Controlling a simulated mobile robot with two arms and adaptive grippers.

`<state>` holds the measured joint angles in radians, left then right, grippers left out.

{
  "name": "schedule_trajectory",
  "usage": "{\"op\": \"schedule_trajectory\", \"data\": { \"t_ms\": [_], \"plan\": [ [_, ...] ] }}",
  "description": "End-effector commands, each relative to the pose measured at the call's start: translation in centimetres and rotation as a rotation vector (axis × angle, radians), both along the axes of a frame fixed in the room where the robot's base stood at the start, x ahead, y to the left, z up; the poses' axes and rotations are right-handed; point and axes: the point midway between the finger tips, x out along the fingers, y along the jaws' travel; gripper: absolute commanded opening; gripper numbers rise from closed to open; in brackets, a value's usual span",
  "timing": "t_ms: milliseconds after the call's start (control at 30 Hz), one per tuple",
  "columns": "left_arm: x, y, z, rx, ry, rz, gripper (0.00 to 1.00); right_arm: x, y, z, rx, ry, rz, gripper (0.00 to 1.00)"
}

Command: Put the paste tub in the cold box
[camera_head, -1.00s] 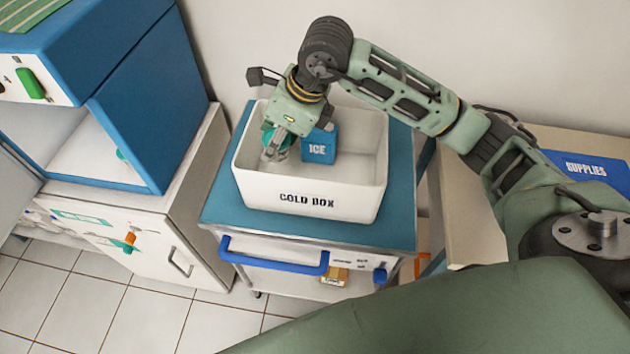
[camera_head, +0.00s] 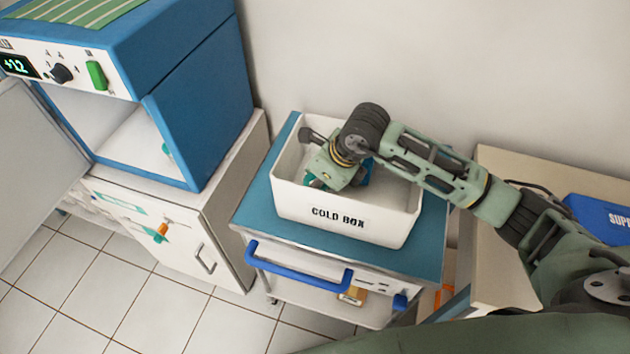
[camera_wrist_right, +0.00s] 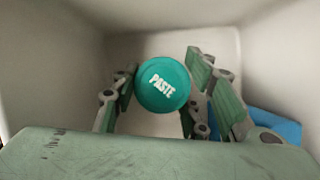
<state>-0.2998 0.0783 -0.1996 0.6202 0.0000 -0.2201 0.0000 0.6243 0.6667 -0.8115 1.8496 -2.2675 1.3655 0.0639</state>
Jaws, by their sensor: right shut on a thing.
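The paste tub, with a round teal lid marked PASTE (camera_wrist_right: 162,85), shows in the right wrist view between the fingers of my right gripper (camera_wrist_right: 162,90). The gripper is shut on it, inside the white cold box (camera_head: 345,218). In the head view my right gripper (camera_head: 318,182) is down behind the box's front wall, which hides its fingertips. A sliver of teal shows beside it. Whether the tub touches the box floor I cannot tell. My left gripper is not in view.
A blue ice pack (camera_wrist_right: 275,127) lies in the box to the right of the gripper. The box stands on a blue-topped trolley (camera_head: 258,205). A blue cabinet (camera_head: 200,95) with an open door is at left. A blue supplies box (camera_head: 600,215) is at right.

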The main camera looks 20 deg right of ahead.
Motion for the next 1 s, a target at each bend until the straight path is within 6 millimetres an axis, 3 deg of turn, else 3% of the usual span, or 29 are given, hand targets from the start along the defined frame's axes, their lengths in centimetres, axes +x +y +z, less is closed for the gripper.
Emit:
{"op": "schedule_trajectory", "data": {
  "t_ms": [167, 200, 400, 800, 1000],
  "plan": [
    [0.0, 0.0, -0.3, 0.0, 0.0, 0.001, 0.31, 0.0, 0.0, -0.2, 0.001, -0.001, 0.0, 0.1],
    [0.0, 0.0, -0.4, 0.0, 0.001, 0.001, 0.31, 0.0, 0.0, -0.3, 0.001, -0.001, 0.0, 0.41],
    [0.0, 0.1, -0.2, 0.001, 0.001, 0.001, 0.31, 0.0, 0.0, -0.2, 0.0, 0.0, 0.0, 0.59],
    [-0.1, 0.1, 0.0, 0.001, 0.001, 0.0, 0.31, 0.0, -0.1, 0.4, 0.001, -0.001, 0.0, 0.6],
    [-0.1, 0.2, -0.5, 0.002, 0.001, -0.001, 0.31, -1.0, -1.1, 3.4, -0.001, -0.005, 0.001, 0.6]
  ]
}}
